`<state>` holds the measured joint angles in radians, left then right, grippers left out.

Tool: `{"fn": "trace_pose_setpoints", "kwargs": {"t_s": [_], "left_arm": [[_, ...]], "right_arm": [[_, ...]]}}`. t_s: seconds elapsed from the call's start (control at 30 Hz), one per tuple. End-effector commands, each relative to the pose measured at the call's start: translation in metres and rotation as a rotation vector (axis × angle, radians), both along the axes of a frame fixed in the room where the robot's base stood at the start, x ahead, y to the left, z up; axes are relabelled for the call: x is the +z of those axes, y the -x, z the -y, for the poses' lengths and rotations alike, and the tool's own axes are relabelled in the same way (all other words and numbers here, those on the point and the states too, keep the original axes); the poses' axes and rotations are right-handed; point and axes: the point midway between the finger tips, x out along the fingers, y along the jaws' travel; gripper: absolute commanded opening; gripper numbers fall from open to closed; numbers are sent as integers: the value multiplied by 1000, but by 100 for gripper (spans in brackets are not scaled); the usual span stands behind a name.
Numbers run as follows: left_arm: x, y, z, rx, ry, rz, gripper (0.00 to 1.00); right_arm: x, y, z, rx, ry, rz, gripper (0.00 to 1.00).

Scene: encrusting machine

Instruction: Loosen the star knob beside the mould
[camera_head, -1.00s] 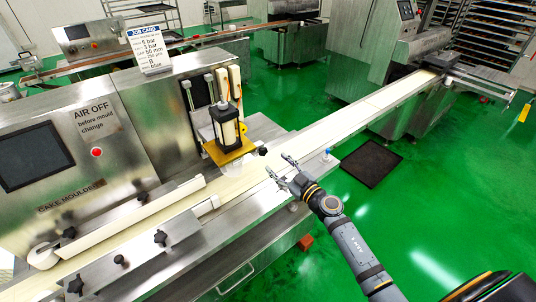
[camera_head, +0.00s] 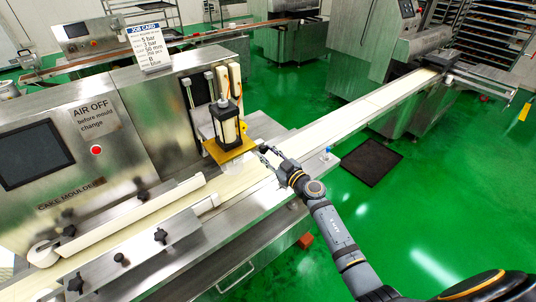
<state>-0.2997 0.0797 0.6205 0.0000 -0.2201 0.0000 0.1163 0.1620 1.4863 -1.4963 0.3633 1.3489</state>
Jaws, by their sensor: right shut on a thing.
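The star knob (camera_head: 264,149) is a small black knob at the right edge of the yellow mould plate (camera_head: 230,151). The mould assembly (camera_head: 226,125), a black-framed block with a pale front, stands on that plate above the conveyor. My right gripper (camera_head: 268,154) comes in from the lower right with its fingertips at the knob. It is shut on the knob, and the fingers partly cover it. My left gripper is not in view.
The cake moulder's steel body (camera_head: 150,105) stands left of the mould, with a job card (camera_head: 149,47) on top. The pale conveyor belt (camera_head: 335,119) runs under the mould to the back right. Several black knobs sit on the guide rails at the front left. A dark mat (camera_head: 371,162) lies on the green floor.

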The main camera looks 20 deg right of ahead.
Motion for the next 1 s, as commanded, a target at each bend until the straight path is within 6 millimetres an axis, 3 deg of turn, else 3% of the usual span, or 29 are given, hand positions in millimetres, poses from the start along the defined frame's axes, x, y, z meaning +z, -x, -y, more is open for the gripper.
{"fn": "trace_pose_setpoints", "kwargs": {"t_s": [0.07, 0.47, 1.0], "left_arm": [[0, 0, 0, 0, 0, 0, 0], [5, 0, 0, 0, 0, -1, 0], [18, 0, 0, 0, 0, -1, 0]], "right_arm": [[0, 0, 0, 0, 0, 0, 1], [1, 0, 0, 0, 79, 28, 0], [1, 0, 0, 0, 519, 188, 0]]}}
